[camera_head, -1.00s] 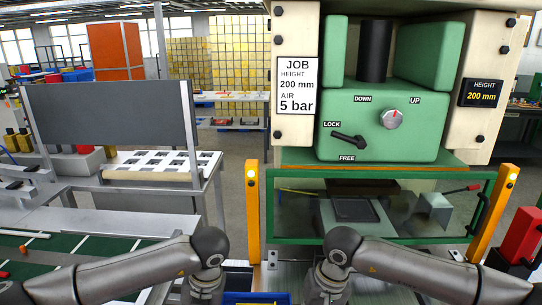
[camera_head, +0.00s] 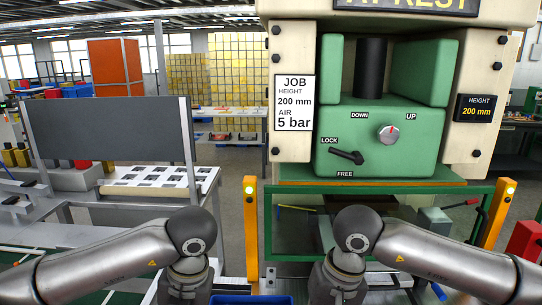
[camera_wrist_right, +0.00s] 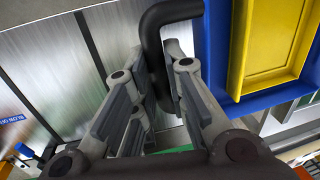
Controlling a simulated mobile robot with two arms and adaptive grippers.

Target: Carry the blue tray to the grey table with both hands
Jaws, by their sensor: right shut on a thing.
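The blue tray (camera_head: 252,300) shows only as a strip at the bottom edge of the head view, between my forearms. In the right wrist view its blue wall (camera_wrist_right: 218,45) and a yellow inner part (camera_wrist_right: 268,35) are at the upper right. My right gripper (camera_wrist_right: 158,100) is shut on a dark bent bar (camera_wrist_right: 150,30) beside the tray, seemingly its handle. My left gripper is below the head view; only its arm shows. A grey table (camera_head: 70,182) with an upright dark panel (camera_head: 108,128) stands at the left.
A green press (camera_head: 380,140) with a green-framed guard stands directly ahead. Yellow posts (camera_head: 251,220) flank it, the right one (camera_head: 500,215) near a red box (camera_head: 524,240). A sheet with square cutouts (camera_head: 165,176) lies on the left table. A floor gap separates table and press.

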